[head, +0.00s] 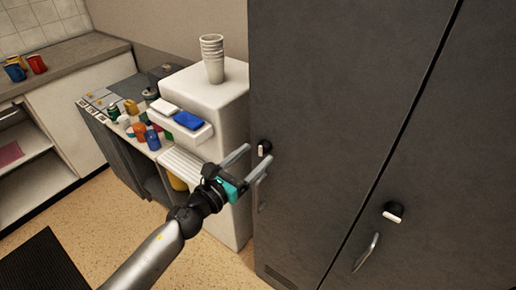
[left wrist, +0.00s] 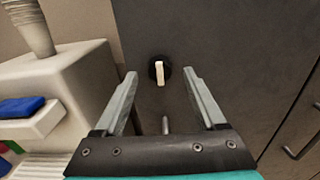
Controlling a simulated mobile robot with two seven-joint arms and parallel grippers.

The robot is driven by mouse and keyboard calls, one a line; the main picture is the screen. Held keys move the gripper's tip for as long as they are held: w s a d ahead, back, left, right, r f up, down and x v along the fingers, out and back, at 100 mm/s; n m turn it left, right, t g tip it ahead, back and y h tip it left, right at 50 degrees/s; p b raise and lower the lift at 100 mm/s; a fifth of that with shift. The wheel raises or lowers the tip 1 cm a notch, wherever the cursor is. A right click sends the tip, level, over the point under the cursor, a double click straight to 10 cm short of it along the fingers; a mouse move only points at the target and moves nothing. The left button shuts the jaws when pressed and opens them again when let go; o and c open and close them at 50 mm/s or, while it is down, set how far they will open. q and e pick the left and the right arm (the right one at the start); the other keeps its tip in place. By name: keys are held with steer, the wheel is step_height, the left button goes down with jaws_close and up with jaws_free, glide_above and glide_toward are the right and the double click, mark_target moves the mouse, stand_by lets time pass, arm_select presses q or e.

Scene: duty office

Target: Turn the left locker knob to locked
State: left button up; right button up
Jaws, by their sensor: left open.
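The left locker knob (head: 263,148) is a black disc with a white bar handle on the dark grey left locker door (head: 320,110). In the left wrist view the knob (left wrist: 160,71) lies just beyond and between my fingers, its white bar close to upright. My left gripper (head: 252,163) is open and empty in front of the left locker, with its fingers pointing at the door near the knob. In the left wrist view, the gripper (left wrist: 160,82) has a finger on each side of the knob, not closed on it. My right gripper is not in view.
A right locker knob (head: 393,212) with a near-level white bar sits above a metal handle (head: 366,252). The left door's handle (left wrist: 166,125) is below its knob. A white cabinet (head: 225,110) with stacked cups (head: 212,58) stands close left.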

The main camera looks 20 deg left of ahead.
mark_target(268, 140)
arm_select(q)
steer(key=shift+x, duration=1.25)
jaws_close()
